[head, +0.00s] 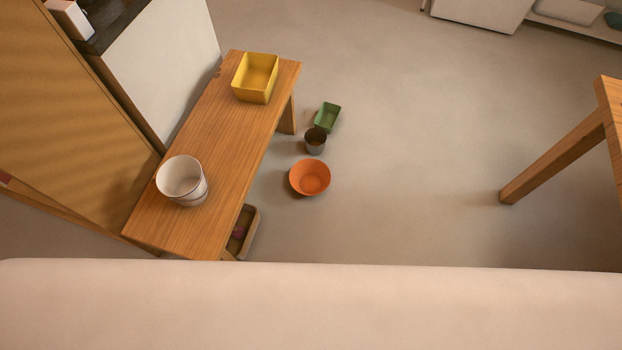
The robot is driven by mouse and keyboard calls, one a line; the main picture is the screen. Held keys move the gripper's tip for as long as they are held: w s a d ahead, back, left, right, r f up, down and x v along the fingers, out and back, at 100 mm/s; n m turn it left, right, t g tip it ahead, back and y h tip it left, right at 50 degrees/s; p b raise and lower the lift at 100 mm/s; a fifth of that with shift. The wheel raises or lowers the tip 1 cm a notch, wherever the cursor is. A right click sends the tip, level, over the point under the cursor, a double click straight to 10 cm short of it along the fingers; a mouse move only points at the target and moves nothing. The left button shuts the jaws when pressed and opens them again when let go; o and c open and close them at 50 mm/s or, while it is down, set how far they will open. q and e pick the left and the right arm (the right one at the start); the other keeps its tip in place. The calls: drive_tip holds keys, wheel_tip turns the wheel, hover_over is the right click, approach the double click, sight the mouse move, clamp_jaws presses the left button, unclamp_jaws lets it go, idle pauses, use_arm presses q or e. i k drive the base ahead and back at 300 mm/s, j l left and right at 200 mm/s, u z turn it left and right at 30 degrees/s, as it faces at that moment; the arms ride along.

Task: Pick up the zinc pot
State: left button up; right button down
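A small dark grey pot (315,140), which looks like the zinc pot, stands on the floor to the right of the wooden bench. It sits between a green rectangular container and an orange bowl, close to both. Its opening faces up and its inside is dark. A larger white pot (182,181) with a faint band stands upright on the near end of the bench. Neither of my grippers is in view.
The wooden bench (212,125) carries a yellow box (255,78) at its far end. The green container (327,117), orange bowl (310,177) and a brown tray (250,232) are on the floor. A pale surface (310,305) spans the bottom. Floor right of the bowl is clear.

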sight(316, 139)
drive_tip(key=i+l+u, duration=0.15)
drive_tip(key=u, duration=0.35)
drive_tip(key=l+u, duration=0.25)
drive_tip(key=u, duration=0.2)
drive_tip(key=i+l+u, duration=0.1)
drive_tip(key=l+u, duration=0.15)
drive_tip(key=u, duration=0.25)
